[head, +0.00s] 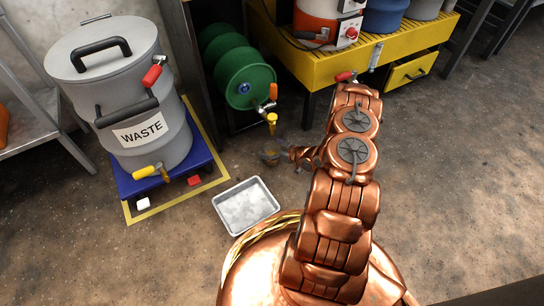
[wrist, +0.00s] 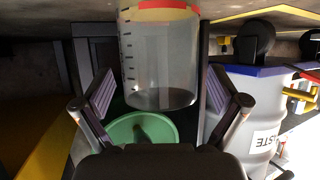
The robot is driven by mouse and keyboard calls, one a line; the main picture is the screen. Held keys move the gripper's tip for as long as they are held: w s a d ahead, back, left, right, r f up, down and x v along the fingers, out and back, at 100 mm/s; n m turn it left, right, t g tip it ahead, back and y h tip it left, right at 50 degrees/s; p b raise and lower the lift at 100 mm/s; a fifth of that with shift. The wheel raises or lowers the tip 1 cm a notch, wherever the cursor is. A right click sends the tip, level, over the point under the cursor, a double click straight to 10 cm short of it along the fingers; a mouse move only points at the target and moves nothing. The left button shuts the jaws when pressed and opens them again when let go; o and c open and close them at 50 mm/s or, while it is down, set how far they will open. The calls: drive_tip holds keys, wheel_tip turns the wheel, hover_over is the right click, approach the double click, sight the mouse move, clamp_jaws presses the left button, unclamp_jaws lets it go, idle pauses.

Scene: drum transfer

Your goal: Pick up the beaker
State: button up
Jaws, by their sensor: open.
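The beaker (wrist: 160,60) is clear, with dark graduation marks and a red-orange band at the picture's top end. In the wrist view, which is upside down, it stands between the spread fingers of my gripper (wrist: 160,92). Gaps show between the glass and both finger pads, so my gripper is open and not holding it. In the head view the beaker (head: 270,156) is small and dim, below the yellow tap of the green drum. My gripper (head: 284,157) is beside it, partly hidden by my arm.
The green drum (head: 245,80) lies behind, with its tap (head: 271,118) above the beaker. The grey WASTE drum (head: 125,95) stands on a blue base at left. A metal tray (head: 245,205) lies on the floor. A yellow bench (head: 400,52) is at the back right; floor at right is clear.

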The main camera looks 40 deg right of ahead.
drive_tip(key=c, duration=1.2)
drive_tip(key=shift+r, duration=0.2)
